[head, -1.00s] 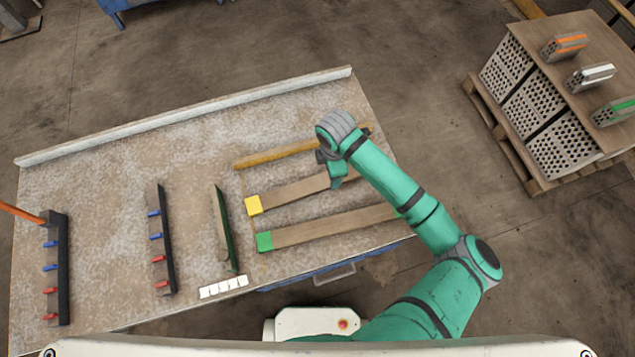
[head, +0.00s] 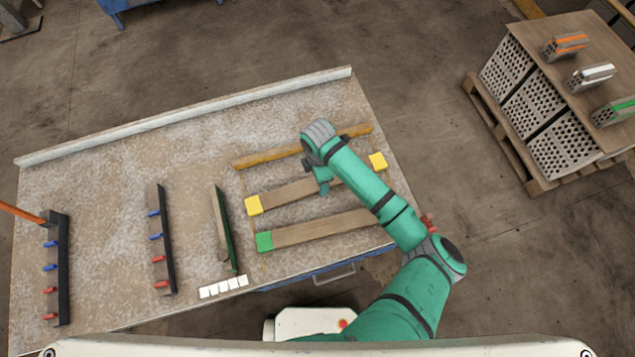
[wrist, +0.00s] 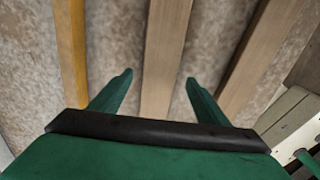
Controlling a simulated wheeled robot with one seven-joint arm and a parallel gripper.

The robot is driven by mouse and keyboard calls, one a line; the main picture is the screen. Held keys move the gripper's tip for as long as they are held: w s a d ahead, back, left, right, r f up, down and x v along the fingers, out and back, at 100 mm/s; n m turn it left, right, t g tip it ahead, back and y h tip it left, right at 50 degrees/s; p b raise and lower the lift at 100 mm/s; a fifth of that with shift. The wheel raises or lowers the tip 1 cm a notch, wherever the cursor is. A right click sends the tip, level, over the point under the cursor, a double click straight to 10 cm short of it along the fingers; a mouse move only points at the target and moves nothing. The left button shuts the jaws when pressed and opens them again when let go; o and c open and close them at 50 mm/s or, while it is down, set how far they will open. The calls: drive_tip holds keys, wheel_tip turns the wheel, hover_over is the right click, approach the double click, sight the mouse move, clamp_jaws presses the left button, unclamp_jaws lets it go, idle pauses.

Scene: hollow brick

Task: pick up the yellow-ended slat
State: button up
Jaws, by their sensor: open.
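The yellow-ended slat (head: 290,193) lies on the speckled table (head: 110,190), a brown wooden bar with a yellow left end (head: 254,205) and a yellow right end (head: 378,161). My arm hides part of its right half in the head view. My gripper (head: 321,190) is over its middle. In the wrist view my gripper (wrist: 155,85) is open, with the slat (wrist: 165,60) running between and beyond its two green fingers. The fingers appear apart from the slat; their height above it is unclear.
An orange-brown bar (head: 270,156) lies behind the slat, and a green-ended slat (head: 315,230) lies in front. Racks with blue and red pegs (head: 160,240) and a green-edged board (head: 222,230) stand left. A raised ledge (head: 190,115) runs along the back. Perforated bricks (head: 545,110) are stacked right.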

drive_tip(key=shift+f, duration=1.35)
drive_tip(key=shift+c, duration=0.6)
drive_tip(key=c, duration=1.3)
drive_tip(key=shift+r, duration=0.1)
